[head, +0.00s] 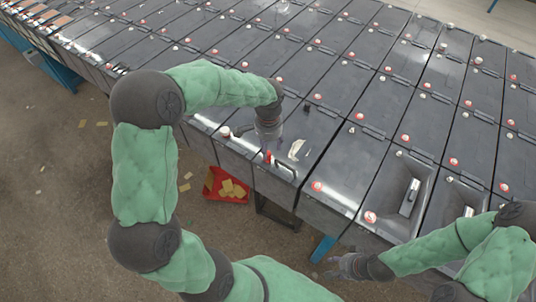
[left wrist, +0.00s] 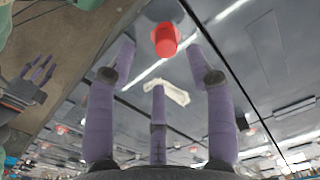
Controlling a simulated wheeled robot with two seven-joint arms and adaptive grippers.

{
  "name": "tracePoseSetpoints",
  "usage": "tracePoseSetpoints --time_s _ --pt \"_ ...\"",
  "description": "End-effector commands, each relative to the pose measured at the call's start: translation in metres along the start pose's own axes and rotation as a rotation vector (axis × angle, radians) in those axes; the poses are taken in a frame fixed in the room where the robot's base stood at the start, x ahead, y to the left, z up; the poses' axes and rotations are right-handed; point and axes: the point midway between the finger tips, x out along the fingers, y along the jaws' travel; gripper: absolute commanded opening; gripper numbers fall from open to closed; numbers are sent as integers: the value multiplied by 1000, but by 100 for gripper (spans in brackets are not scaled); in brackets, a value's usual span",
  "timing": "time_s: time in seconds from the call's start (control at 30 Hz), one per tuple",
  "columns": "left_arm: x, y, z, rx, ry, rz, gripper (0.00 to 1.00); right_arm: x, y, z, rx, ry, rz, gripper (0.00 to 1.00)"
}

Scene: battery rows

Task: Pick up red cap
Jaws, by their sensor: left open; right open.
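The red cap (head: 267,157) stands on a dark battery top near the front edge in the head view. In the left wrist view the red cap (left wrist: 165,40) is beyond the fingertips, centred between the two outer fingers. My left gripper (left wrist: 160,62) is open and empty, its purple fingers spread. In the head view my left gripper (head: 269,130) hangs just behind the red cap, apart from it as far as I can tell. My right gripper (head: 350,266) is open and empty at the lower right, off the battery rows' front edge; it also shows in the left wrist view (left wrist: 40,72).
A crumpled white piece (head: 297,149) lies right of the cap; it also shows in the left wrist view (left wrist: 165,92). Rows of dark batteries (head: 340,170) with small red-and-white caps fill the back. A red tray (head: 222,194) with yellow pieces lies on the floor.

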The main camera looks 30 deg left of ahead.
Motion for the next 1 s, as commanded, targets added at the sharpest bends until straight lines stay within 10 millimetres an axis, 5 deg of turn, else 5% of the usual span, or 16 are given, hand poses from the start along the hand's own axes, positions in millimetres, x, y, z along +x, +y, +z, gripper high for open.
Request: tracePoseSetpoints --time_s 0.5,0.73,0.9,1.0 --pt "51 -8 -3 -1 -1 1 54 7 3 0 0 0 0 42" --pt "53 -8 -4 -1 1 0 54 7 2 0 0 0 0 42" --pt "53 -8 -3 -1 1 0 16 7 2 0 0 0 0 42" --pt "52 -8 -4 -1 1 0 12 7 2 0 0 0 0 42"
